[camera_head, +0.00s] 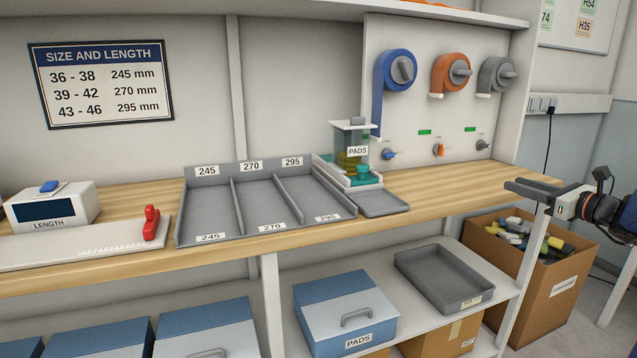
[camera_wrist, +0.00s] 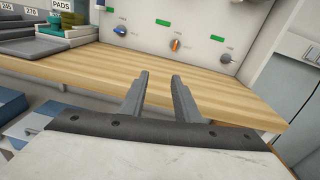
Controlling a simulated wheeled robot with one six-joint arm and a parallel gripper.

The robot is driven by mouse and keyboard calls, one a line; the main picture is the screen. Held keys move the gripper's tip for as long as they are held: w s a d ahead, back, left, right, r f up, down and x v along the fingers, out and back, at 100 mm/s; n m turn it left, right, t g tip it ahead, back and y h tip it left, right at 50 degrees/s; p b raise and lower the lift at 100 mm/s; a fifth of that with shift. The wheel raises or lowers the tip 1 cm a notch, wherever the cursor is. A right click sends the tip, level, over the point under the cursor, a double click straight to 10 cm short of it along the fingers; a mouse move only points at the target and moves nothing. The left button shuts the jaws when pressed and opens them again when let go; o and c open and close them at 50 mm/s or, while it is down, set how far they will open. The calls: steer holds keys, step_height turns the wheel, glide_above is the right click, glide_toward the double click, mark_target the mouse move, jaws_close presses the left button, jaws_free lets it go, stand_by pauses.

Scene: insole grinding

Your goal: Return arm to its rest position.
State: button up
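My gripper (camera_head: 522,185) is at the right of the head view, in front of the right end of the wooden workbench (camera_head: 440,192). In the wrist view my gripper (camera_wrist: 161,76) shows two grey fingers apart with nothing between them. Bare wood of the bench (camera_wrist: 215,98) shows behind and between the fingers. Most of my arm is outside the head view, at the right edge.
A cardboard box (camera_head: 565,285) of mixed pieces stands below my gripper. The grey three-lane tray (camera_head: 210,210), pads dispenser (camera_head: 352,140) and length gauge (camera_head: 80,245) stand on the bench. A panel with three coloured reels (camera_head: 395,70) is behind. The bench's right end is clear.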

steer(key=s+a+f+n+g, duration=0.45)
steer(key=s+a+n, duration=0.25)
steer(key=a, duration=0.5)
steer(key=s+a+f+n+g, duration=0.45)
steer(key=s+a+n, duration=0.25)
steer(key=a, duration=0.5)
steer(key=s+f+n+g+h, duration=0.1)
steer(key=s+f+n+h, duration=0.2)
steer(key=s+f+n, duration=0.2)
steer(key=s+f+n+g+h, duration=0.1)
steer(key=s+f+n+h, duration=0.2)
steer(key=s+n, duration=0.8)
steer(key=s+f, duration=0.2)
steer(key=s, duration=0.3)
steer(key=shift+s+f+h, duration=0.15)
steer(key=shift+f+h, duration=0.15)
steer(key=shift+h, duration=0.1)
